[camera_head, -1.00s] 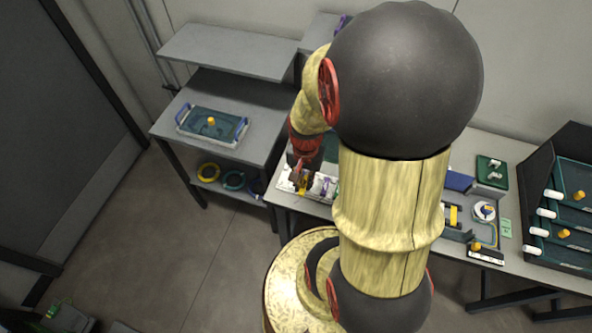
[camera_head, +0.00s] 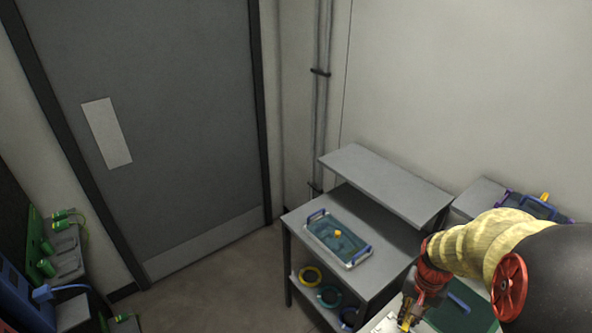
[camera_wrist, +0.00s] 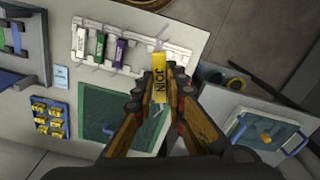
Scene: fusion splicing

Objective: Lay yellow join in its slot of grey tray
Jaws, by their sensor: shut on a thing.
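The yellow join (camera_wrist: 159,70), a small block marked JOIN with thin pale strands at both ends, is held between the fingertips of my gripper (camera_wrist: 160,92) in the wrist view. In the head view my gripper (camera_head: 409,316) is at the bottom edge, with a bit of yellow at its tip. A pale grey slotted tray (camera_wrist: 143,65) lies beyond the fingertips, holding white, green and purple pieces side by side. The join overlaps the tray's right part in the picture; I cannot tell whether it touches. Its slot is hidden behind the join or unclear.
A green mat (camera_wrist: 100,105) and a blue rack of yellow pieces (camera_wrist: 50,119) lie on the table. A blue-handled tray (camera_wrist: 245,134) stands on a separate side table, also in the head view (camera_head: 360,260). A raised shelf (camera_head: 385,187) stands behind it.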

